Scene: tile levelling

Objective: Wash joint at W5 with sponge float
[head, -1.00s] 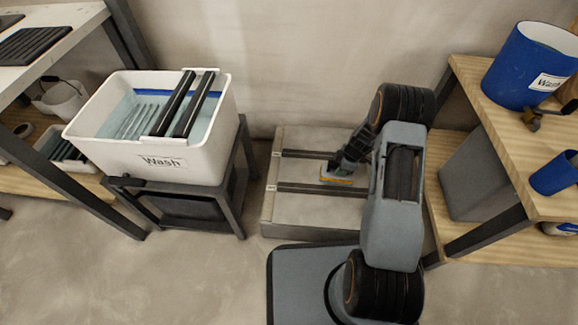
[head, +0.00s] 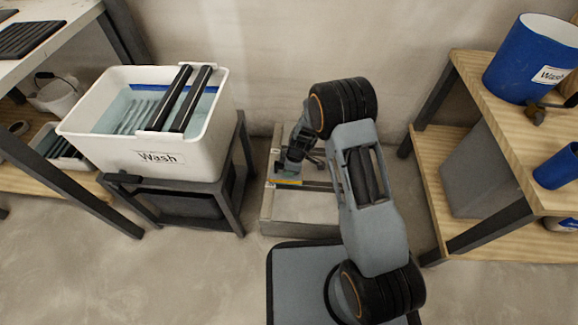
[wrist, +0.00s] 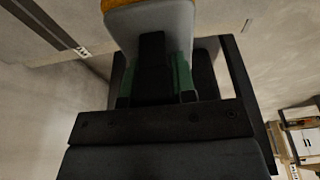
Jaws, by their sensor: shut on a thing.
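My gripper (head: 294,162) is shut on the sponge float (head: 287,181), low over the left side of the tiled slab (head: 300,208). The float has a grey body, a green grip and an orange sponge edge. In the wrist view the float (wrist: 152,25) fills the top middle, its grip between the dark fingers (wrist: 155,85). In the head view the float is at the left end of the nearer dark joint (head: 318,187). I cannot tell whether the sponge touches it. A dark joint with a small white label (wrist: 82,51) shows at left in the wrist view; the label is unreadable.
A white wash tub (head: 158,158) with water and rollers stands on a dark stand at left. A wooden shelf unit (head: 480,235) with a blue wash bucket (head: 528,60) is at right. The wall is close behind the slab.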

